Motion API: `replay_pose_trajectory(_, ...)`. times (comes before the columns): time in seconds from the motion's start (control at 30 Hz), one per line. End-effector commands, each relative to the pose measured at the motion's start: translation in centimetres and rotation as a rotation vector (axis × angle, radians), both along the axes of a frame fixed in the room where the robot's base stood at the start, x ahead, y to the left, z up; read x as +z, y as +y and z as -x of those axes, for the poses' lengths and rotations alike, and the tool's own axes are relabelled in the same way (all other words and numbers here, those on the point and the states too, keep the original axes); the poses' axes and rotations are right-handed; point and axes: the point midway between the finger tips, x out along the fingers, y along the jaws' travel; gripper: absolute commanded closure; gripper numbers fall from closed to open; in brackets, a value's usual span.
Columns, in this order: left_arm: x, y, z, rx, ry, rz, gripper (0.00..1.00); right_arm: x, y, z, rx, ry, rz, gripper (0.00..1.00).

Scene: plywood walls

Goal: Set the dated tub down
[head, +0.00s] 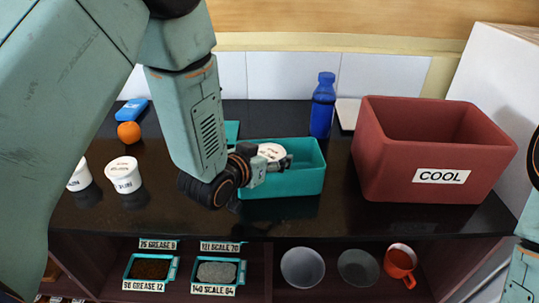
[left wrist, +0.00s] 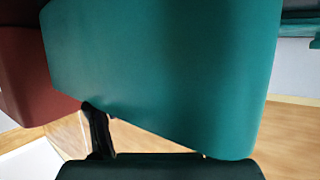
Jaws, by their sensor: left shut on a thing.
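My left gripper (head: 282,163) is shut on a tub with a white lid (head: 270,151); small print on the lid is too small to read. The tub is at the left part of the teal bin (head: 285,184), and the front wall and my gripper hide its lower part. I cannot tell whether it touches the bin's floor. In the left wrist view the teal bin (left wrist: 165,70) fills most of the picture, with a dark finger (left wrist: 98,130) below it and the tub out of sight. My right gripper is not in view.
Two white tubs (head: 124,175) (head: 78,178) stand at the left of the dark counter. An orange (head: 129,132) and a blue item (head: 132,109) lie behind them. A blue bottle (head: 323,105) stands behind the bin. A red COOL bin (head: 400,177) is at right. Shelves below hold trays and cups.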

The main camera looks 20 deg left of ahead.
Motion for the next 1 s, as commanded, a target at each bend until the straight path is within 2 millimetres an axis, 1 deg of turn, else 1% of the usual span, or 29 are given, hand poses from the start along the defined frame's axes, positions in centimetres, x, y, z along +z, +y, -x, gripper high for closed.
replay_pose_trajectory(0.03,-0.2,0.0,0.1,0.001,0.007,-0.003,0.30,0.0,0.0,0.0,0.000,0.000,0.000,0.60)
replay_pose_trajectory(0.3,-0.2,0.0,0.1,0.001,0.007,-0.003,0.08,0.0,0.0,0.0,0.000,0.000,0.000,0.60)
replay_pose_trajectory(0.67,-0.1,0.0,0.1,0.001,0.006,-0.003,0.08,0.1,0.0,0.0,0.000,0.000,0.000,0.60)
replay_pose_trajectory(0.77,0.4,0.0,0.1,0.001,0.005,-0.002,0.08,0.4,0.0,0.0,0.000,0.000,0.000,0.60)
replay_pose_trajectory(0.87,1.5,0.0,0.1,0.001,0.004,-0.002,0.08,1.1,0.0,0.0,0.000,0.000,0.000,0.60)
replay_pose_trajectory(1.0,2.1,0.6,2.5,0.002,0.008,-0.002,0.08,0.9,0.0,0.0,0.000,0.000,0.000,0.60)
